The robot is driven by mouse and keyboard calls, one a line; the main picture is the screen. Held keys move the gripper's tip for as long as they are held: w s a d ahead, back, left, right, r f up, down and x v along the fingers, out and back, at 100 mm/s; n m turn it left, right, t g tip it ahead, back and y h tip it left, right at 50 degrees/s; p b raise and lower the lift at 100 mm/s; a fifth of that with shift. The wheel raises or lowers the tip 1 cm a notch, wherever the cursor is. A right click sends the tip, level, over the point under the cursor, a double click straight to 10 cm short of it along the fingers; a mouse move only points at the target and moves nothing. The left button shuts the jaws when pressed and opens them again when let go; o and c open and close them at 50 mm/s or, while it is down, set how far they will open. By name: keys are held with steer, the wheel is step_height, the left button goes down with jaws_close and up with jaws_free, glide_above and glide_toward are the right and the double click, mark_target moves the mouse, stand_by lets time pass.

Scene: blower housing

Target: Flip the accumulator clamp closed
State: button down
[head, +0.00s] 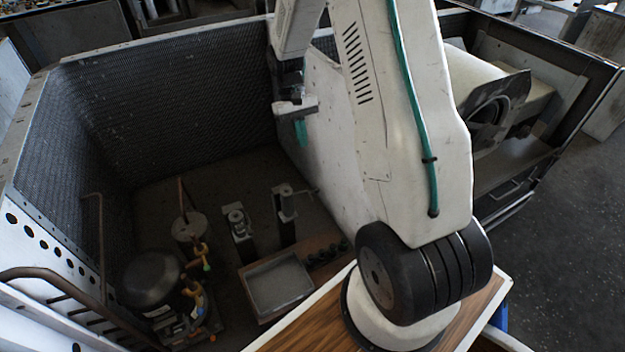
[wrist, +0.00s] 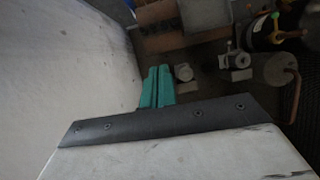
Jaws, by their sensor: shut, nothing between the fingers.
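The grey cylindrical accumulator (head: 188,226) stands upright on the housing floor with a copper tube rising from its top. It also shows at the right of the wrist view (wrist: 272,70). Right of it in the head view stand two small upright metal fixtures, one nearer the accumulator (head: 240,222) and one farther right (head: 285,212). They show in the wrist view too (wrist: 235,60), (wrist: 183,73). Which one is the accumulator clamp, and its lever's position, I cannot tell. My gripper (head: 301,133), with teal fingers (wrist: 157,88), is shut and empty, above and apart from the fixtures.
A white partition wall (head: 325,130) stands close to the right of my gripper. Dark mesh walls (head: 180,90) enclose the back and left. A black compressor (head: 150,280) stands front left. A shallow grey tray (head: 280,287) lies at the front. The floor behind the fixtures is clear.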

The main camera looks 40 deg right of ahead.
steer(key=w+d+f, duration=0.4)
steer(key=w+f, duration=0.1)
steer(key=f, duration=0.2)
steer(key=w+d+f+t, duration=0.1)
steer(key=w+d+f, duration=0.3)
steer(key=w+f, duration=0.2)
step_height(320, 180, down, 2)
steer(key=shift+d+f+n+h, duration=0.2)
steer(key=shift+d+n+h, duration=0.1)
steer(key=shift+d, duration=0.1)
steer(key=shift+f, duration=0.1)
steer(key=s+a+f, duration=0.1)
steer(key=s+f, duration=0.5)
steer(key=f, duration=0.4)
steer(key=shift+s+a, duration=0.15)
steer(key=shift+s, duration=0.25)
